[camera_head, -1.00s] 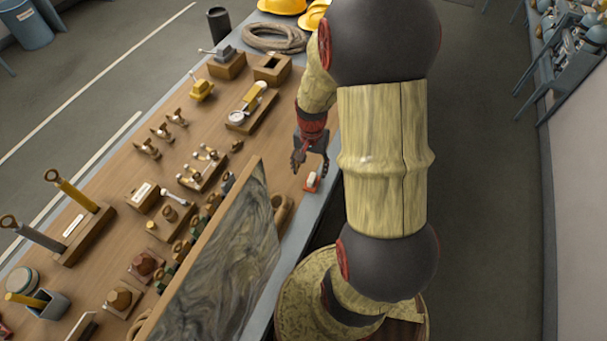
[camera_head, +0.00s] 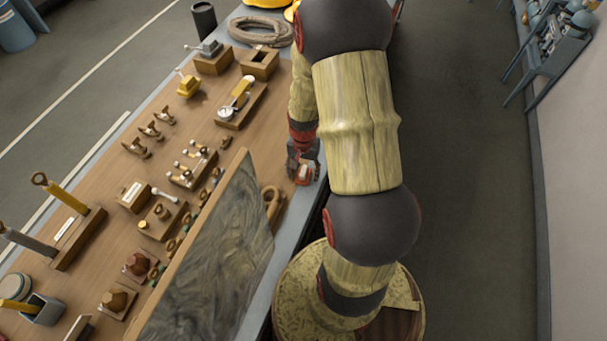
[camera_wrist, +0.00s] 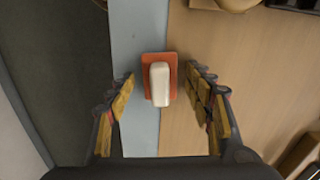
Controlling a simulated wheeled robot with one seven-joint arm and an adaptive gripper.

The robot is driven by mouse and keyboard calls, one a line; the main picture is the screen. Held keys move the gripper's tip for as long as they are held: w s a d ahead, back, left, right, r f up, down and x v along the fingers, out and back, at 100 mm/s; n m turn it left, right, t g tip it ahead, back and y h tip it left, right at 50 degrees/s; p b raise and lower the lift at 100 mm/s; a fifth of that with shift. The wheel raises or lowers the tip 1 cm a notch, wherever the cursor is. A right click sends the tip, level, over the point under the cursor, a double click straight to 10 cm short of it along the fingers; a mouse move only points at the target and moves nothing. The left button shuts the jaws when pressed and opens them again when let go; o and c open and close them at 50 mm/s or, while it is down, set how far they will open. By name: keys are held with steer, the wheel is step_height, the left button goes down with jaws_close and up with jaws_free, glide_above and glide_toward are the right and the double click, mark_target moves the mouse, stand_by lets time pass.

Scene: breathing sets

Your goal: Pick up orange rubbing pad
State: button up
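The orange rubbing pad (camera_wrist: 147,90) has an orange base with a white block-shaped handle on top. In the wrist view it lies near the table's edge, partly over the blue-grey border strip. My gripper (camera_wrist: 163,92) is open, with one finger to the left of the pad and the other to the right, and gaps show on both sides. In the head view the pad (camera_head: 304,177) shows small and orange-red right at my gripper (camera_head: 303,172), partly hidden by it.
A tall marbled panel (camera_head: 220,240) stands on the table just left of and nearer than my gripper. A curved brown object (camera_head: 271,204) sits beside it. Small fittings on wooden blocks (camera_head: 192,165) fill the table to the left. A coiled rope (camera_head: 261,31) lies at the back.

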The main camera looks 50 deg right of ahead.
mark_target(304, 171)
steer(key=c, duration=1)
steer(key=shift+c, duration=0.4)
steer(key=shift+r, duration=0.1)
steer(key=shift+r, duration=0.5)
step_height(304, 171, up, 3)
steer(key=shift+s+f, duration=0.15)
steer(key=s+a+r+p, duration=0.1)
steer(key=s+a+r, duration=0.5)
steer(key=s+r, duration=0.3)
steer(key=shift+s, duration=1.7)
steer(key=shift+r, duration=0.1)
